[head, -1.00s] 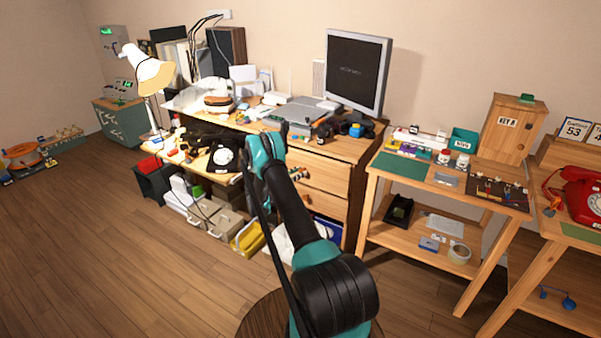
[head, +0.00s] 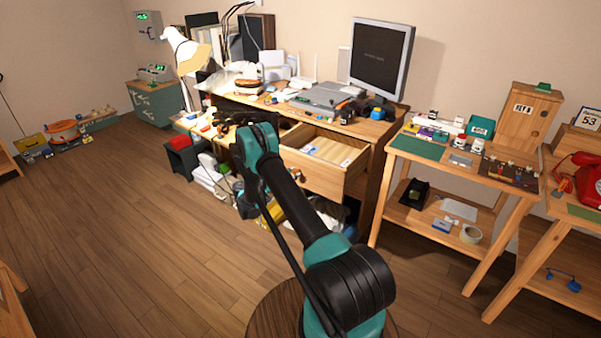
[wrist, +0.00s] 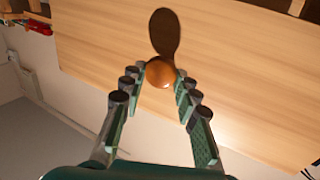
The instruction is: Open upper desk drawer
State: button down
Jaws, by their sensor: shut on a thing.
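The upper desk drawer (head: 318,176) stands pulled out from the wooden desk (head: 372,147) in the head view, and light papers or folders (head: 328,150) show inside it. In the wrist view its pale wooden front (wrist: 240,75) fills much of the picture. A round orange-brown knob (wrist: 160,74) sits on that front, casting a dark shadow. My gripper (wrist: 161,78) has its two fingers on either side of the knob and is shut on it. In the head view my arm hides the fingers and knob.
The desk top holds a monitor (head: 381,58), a grey console (head: 325,97) and a lamp (head: 183,50). A wooden side table (head: 425,165) stands close on the right. Boxes and bags crowd the floor below the desk. Wooden floor (head: 130,230) lies open on the left.

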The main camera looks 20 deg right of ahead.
jog(key=shift+s+a, duration=0.6)
jog(key=shift+a, duration=0.2)
jog(key=shift+s+a, duration=0.55)
jog(key=shift+a, duration=0.2)
jog(key=c, duration=1.1)
grip_release()
jog(key=shift+c, duration=0.2)
jog(key=v, duration=1.2)
